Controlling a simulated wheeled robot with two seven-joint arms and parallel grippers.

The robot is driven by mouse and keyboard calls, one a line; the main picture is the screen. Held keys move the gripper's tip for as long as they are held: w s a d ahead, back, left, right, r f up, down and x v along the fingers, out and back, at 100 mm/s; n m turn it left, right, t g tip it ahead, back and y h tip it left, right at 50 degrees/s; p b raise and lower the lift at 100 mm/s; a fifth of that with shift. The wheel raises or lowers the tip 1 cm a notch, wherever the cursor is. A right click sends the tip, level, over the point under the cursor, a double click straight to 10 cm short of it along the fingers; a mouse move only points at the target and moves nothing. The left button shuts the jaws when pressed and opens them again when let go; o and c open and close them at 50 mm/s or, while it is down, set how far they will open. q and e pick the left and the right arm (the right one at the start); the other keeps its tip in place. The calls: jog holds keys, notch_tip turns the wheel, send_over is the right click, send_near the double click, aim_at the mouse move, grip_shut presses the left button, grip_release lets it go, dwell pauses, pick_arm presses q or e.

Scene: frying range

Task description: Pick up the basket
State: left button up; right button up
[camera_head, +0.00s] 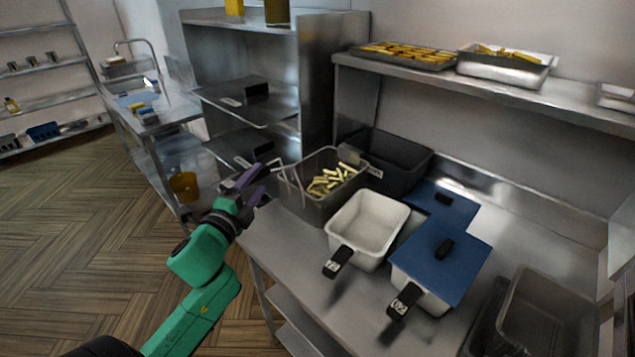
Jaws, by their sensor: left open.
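The basket (321,205) is a grey rectangular container with several pale yellow fries in it. It stands on the steel counter near its left end, and a thin looped handle (290,184) sticks out from its left side. My left gripper (262,177), with dark purple fingers on a green arm, is open just left of this handle. Whether a finger touches the handle I cannot tell. My right gripper is not in view.
A dark bin (392,165) stands behind the basket. A white container (366,228) and a blue-lidded one (440,258), both with black handles, stand to its right. An upper shelf (480,86) holds trays of food. The floor at left is clear.

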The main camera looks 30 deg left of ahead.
aim_at(265, 172)
pick_arm(q)
jog(key=w, duration=0.2)
jog(key=w+p, duration=0.1)
jog(key=w, duration=0.1)
jog(key=w+p, duration=0.1)
jog(key=w, duration=0.1)
jog(key=shift+a+r, duration=0.25)
jog(key=shift+a, duration=0.15)
jog(key=shift+w+f, duration=0.25)
jog(key=shift+w, duration=0.05)
jog(key=shift+s+r, duration=0.1)
jog(key=shift+s, duration=0.1)
grip_shut()
dwell(0.4)
